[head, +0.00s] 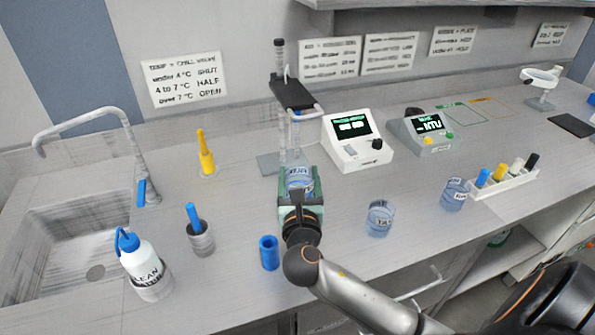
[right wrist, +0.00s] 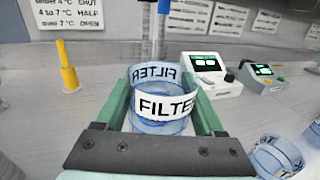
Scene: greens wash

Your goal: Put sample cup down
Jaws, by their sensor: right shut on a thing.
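The sample cup (right wrist: 165,115) is a clear bluish cup with a white band reading "FILTER" in the right wrist view. My right gripper (right wrist: 163,108) has its green fingers on both sides of the cup and is shut on it. In the head view the cup (head: 299,179) shows between the fingers of my right gripper (head: 299,186), upright, in front of the grey stand (head: 285,162). Whether its bottom touches the counter is hidden by the gripper. My left gripper is not in view.
Two similar cups stand to the right, one labelled "TAP" (head: 380,218) and another (head: 453,194). A blue cylinder (head: 269,253) stands left of my arm. Two meters (head: 356,140) (head: 425,133) stand behind. A rack (head: 505,184) holds several coloured markers. A sink (head: 75,235) is at left.

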